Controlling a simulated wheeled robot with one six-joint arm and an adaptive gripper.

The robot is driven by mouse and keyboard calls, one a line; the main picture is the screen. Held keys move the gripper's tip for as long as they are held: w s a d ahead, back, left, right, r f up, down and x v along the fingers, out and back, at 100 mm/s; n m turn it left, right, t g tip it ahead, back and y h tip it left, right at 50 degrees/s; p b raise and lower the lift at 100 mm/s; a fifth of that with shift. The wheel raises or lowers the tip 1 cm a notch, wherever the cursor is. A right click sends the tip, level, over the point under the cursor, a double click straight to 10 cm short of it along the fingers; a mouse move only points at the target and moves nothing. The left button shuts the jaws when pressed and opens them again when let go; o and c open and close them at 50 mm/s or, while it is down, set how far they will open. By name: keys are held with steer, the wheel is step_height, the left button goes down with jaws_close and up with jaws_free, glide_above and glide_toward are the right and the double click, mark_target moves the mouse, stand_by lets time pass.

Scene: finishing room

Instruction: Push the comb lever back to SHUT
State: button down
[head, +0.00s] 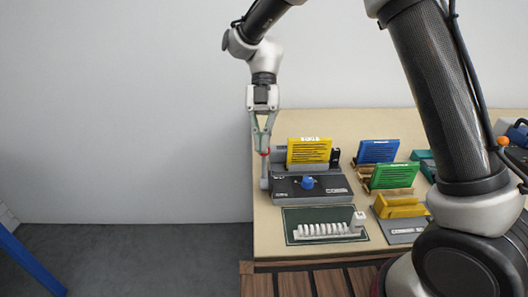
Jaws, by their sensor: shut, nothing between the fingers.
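The comb binding machine (312,188) is a dark grey box near the left edge of the table, with a blue knob (308,182) on top and a yellow booklet (309,151) standing at its back. The comb lever seems to be the light upright piece (265,184) at the machine's left side; its upper part is hard to tell from my gripper. My gripper (265,150) points down at the machine's left end, its fingers shut and empty, right by the lever. I cannot tell whether they touch. The SHUT marking is not readable.
A white comb (325,230) lies on a dark green mat (297,213) in front of the machine. Blue (378,151) and green (394,175) booklets and a yellow holder (400,206) stand to the right. Left of the table (263,235) is open floor.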

steer(key=shift+w, duration=0.85)
steer(key=shift+w+f, duration=0.2)
steer(key=shift+w, duration=0.95)
steer(key=s+r, duration=0.2)
steer(key=r, duration=0.1)
steer(key=shift+s+a, duration=0.35)
steer(key=w+r, duration=0.5)
steer(key=w, duration=0.2)
steer(key=shift+w+d, duration=0.25)
